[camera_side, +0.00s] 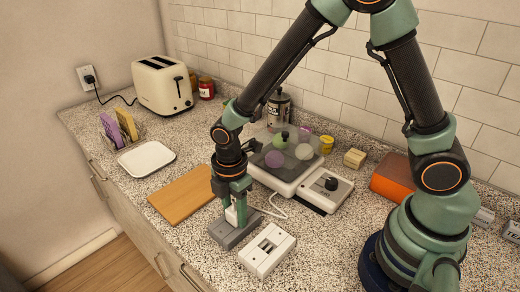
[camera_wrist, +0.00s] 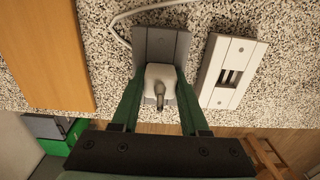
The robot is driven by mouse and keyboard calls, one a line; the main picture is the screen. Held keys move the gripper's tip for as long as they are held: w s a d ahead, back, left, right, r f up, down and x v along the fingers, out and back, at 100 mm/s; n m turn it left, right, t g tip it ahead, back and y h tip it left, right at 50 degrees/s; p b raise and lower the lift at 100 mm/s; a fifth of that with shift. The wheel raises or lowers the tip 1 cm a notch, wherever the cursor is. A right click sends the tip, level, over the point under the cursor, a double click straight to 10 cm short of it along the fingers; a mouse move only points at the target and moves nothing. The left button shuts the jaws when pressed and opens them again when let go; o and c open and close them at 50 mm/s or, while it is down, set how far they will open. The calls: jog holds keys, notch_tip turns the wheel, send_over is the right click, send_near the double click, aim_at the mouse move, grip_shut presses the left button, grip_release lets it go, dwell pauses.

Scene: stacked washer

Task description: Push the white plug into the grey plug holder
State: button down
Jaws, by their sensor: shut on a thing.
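My gripper (camera_side: 234,208) points down and is shut on the white plug (camera_side: 231,216). In the wrist view, the green fingers (camera_wrist: 156,104) press the white plug (camera_wrist: 160,76) from left and right. The grey plug holder (camera_side: 227,240) lies on the counter directly under the plug, and it also shows behind the plug in the wrist view (camera_wrist: 162,42). The plug is upright at the holder. The fingers hide the plug's lower end, so I cannot tell how deep it sits.
A white socket block (camera_side: 268,250) lies just right of the holder. A wooden board (camera_side: 181,195) is to the left. A white cable (camera_side: 274,209) runs behind the holder to a white appliance (camera_side: 326,189). The counter's front edge is close.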

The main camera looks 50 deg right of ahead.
jog(key=shift+w, duration=0.15)
jog(key=shift+c, duration=1.7)
grip_release()
jog(key=shift+r, duration=0.1)
notch_tip(320, 180, up, 11)
jog(key=s+d+r+m+t, duration=0.2)
jog(key=s+d+r+m, duration=0.1)
jog(key=d+r+m, duration=0.2)
jog(key=s+d+r+m+t, duration=0.3)
jog(key=d+r+m, duration=0.2)
jog(key=d+m, duration=0.4)
jog(key=m, duration=0.4)
jog(key=shift+r+t, duration=0.3)
